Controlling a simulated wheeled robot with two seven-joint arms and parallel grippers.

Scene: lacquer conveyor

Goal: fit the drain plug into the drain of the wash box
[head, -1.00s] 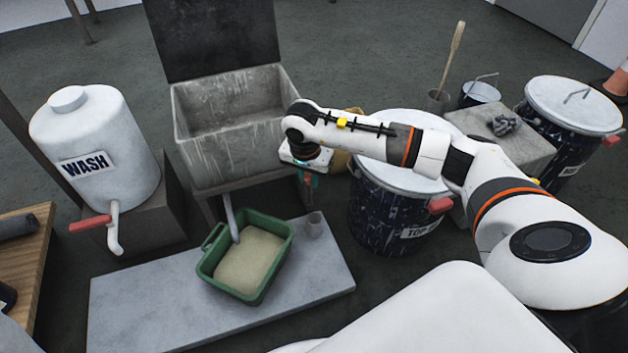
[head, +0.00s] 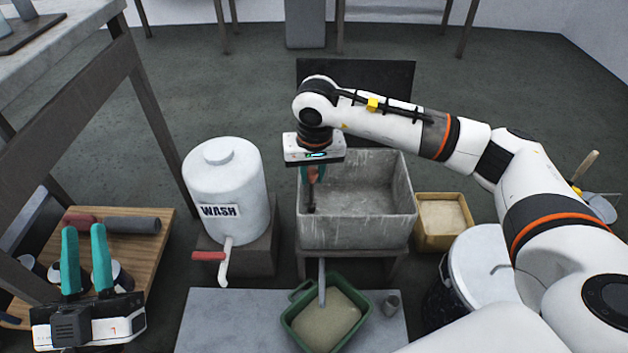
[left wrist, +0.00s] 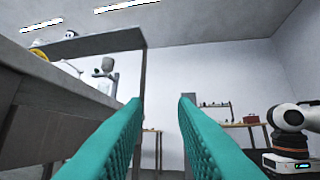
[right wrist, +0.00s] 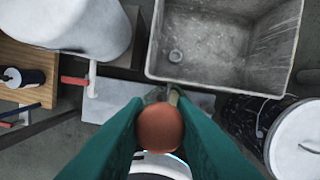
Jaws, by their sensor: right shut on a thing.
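The wash box (head: 395,205) is a grey open-topped box on a stand in the middle of the head view. Its drain (right wrist: 176,56) shows as a small round ring in the floor of the box in the right wrist view. My right gripper (head: 312,180) points down at the box's left part in the head view. It is shut on the drain plug, whose reddish-brown round end (right wrist: 160,128) shows between the fingers; its dark lower end (head: 311,203) hangs below them. My left gripper (head: 84,232) is open and empty, fingers up, at the lower left.
A white WASH tank (head: 225,185) with a red-handled tap stands left of the box. A drain pipe (head: 322,285) leads down to a green tub (head: 290,325) on a slab. A yellowish bin (head: 443,215) and a lidded drum (head: 490,270) stand to the right.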

